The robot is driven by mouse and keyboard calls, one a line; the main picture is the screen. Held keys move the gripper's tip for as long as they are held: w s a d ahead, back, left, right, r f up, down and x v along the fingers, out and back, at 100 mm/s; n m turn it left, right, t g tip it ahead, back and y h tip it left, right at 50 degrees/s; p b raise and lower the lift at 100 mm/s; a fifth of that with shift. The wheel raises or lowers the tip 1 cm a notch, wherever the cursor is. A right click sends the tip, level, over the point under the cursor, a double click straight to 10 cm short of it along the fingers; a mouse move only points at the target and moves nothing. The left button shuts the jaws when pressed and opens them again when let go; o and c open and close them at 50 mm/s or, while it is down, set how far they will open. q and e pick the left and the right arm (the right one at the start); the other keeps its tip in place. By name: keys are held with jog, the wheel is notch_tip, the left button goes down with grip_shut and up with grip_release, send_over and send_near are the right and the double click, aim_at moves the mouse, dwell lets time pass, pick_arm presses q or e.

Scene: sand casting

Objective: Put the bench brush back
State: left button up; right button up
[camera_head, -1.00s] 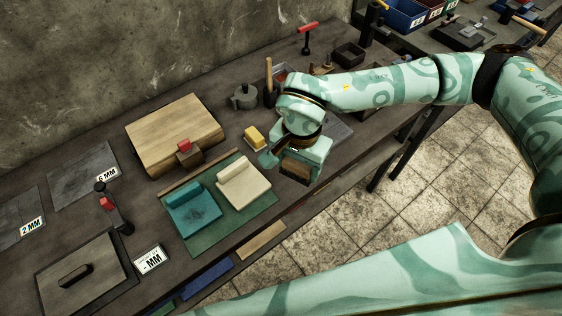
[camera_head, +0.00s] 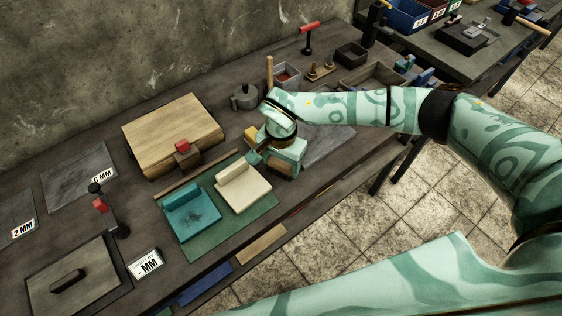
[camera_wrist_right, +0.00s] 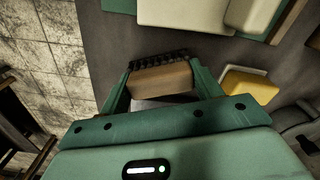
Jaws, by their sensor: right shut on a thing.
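The bench brush (camera_wrist_right: 160,78) is a brown wooden block with dark bristles along its far edge. My right gripper (camera_wrist_right: 157,84) is shut on it, with one green finger at each end. In the head view the right gripper (camera_head: 284,154) is beside the cream block on the green mat, over the bench, and part of the brush (camera_head: 281,171) shows below it. From these views I cannot tell whether the brush touches the bench. My left gripper is not in view.
The green mat (camera_head: 216,232) bears a teal block (camera_head: 192,216) and a cream block (camera_head: 243,188). A yellow block (camera_wrist_right: 250,86) lies close to the right gripper. A grey plate (camera_head: 329,148) and a grey pot (camera_head: 244,97) are nearby. The bench's front edge is close.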

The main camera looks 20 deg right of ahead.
aim_at(281, 162)
jog(key=shift+f, duration=0.1)
jog(key=o, duration=1)
jog(key=shift+c, duration=0.2)
jog(key=shift+r, duration=0.35)
notch_tip(281, 162, up, 12)
jog(key=p, duration=0.1)
jog(key=shift+f+p, duration=0.2)
jog(key=shift+p, duration=0.15)
